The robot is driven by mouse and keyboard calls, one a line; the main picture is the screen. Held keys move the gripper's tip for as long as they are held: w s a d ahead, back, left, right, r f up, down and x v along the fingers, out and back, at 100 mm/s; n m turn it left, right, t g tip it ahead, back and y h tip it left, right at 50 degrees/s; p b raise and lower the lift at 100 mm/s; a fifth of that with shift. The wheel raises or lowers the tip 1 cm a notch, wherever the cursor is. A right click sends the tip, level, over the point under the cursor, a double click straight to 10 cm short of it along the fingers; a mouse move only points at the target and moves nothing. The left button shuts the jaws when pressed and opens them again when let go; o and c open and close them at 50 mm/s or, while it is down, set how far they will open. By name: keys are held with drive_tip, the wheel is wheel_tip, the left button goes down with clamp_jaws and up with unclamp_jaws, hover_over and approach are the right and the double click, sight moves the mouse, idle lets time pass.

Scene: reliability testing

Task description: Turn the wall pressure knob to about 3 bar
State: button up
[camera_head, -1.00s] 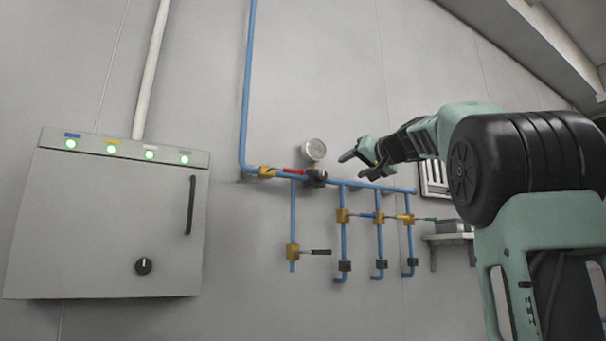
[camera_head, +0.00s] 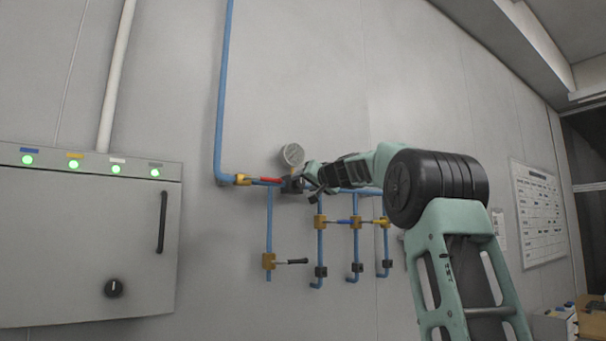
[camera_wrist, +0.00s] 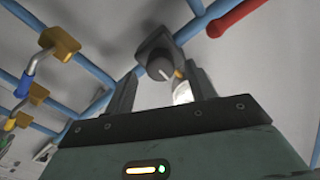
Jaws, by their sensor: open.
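The black pressure knob (camera_head: 291,185) sits on its regulator body on the blue wall pipe, just below the round pressure gauge (camera_head: 292,155). The gauge's dial is too small to read. My gripper (camera_head: 309,178) is right beside the knob, coming from the right. In the wrist view the two dark fingers of my gripper (camera_wrist: 163,82) are open and empty. The knob (camera_wrist: 158,69) appears between their tips, with a pale pointer line on its face. The pale gauge (camera_wrist: 182,92) shows partly between the fingers. I cannot tell whether either finger touches the knob.
A red-handled valve (camera_head: 268,180) lies left of the knob. Several yellow valves (camera_head: 320,222) hang on blue branch pipes below. A grey cabinet (camera_head: 80,245) with green lights stands at left. The wall above the gauge is clear.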

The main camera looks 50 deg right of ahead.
drive_tip(key=shift+p+x, duration=0.35)
drive_tip(key=shift+x, duration=0.55)
drive_tip(key=c, duration=1)
